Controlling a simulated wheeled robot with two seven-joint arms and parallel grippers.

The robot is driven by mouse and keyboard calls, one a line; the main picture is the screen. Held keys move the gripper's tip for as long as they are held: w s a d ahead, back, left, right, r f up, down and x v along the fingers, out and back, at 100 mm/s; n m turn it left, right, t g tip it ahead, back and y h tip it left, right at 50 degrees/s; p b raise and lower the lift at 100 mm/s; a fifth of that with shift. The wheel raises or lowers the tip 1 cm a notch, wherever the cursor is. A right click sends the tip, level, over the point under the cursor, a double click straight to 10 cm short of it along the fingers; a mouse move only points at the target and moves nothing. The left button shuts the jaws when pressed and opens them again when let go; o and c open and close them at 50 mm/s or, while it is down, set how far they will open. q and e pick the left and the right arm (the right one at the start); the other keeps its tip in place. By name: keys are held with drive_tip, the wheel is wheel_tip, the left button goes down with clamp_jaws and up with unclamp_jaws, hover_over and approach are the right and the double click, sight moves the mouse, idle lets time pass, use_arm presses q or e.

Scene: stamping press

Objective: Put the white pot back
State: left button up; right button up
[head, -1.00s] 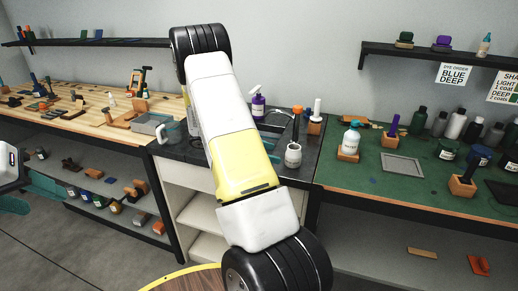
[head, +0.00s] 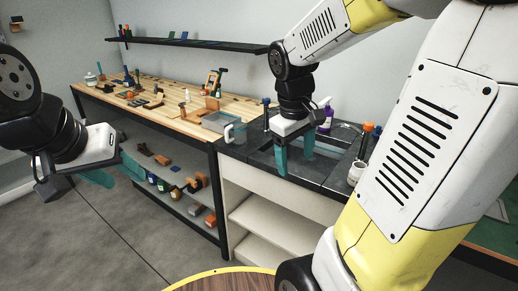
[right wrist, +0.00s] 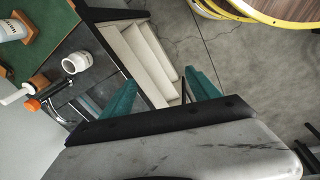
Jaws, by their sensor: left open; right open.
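A white pot (head: 356,172) stands on the dark sink counter, right of the sink and partly hidden behind my right arm. It also shows in the right wrist view (right wrist: 76,62), upper left, with a dark marking on its side and apart from my fingers. My right gripper (head: 295,163) is open and empty, pointing down over the counter in front of the sink, left of the pot. Its teal fingers show in the right wrist view (right wrist: 162,88). My left gripper (head: 112,171) is open and empty at the far left, over the floor and away from the benches.
A wooden bench (head: 160,116) with several tools is on the left. A green bench (right wrist: 40,27) is beyond the pot. A round table (head: 225,281) is at the front.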

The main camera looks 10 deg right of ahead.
drive_tip(key=s+a+r+m+t+y, duration=0.3)
drive_tip(key=s+a+r+m+t, duration=0.1)
drive_tip(key=s+a+r+t, duration=0.1)
drive_tip(key=s+a+r, duration=0.1)
drive_tip(key=s+a, duration=0.1)
drive_tip(key=a, duration=0.1)
drive_tip(key=shift+a+y, duration=0.35)
drive_tip(key=shift+y, duration=0.05)
drive_tip(key=shift+r, duration=0.1)
idle(0.5)
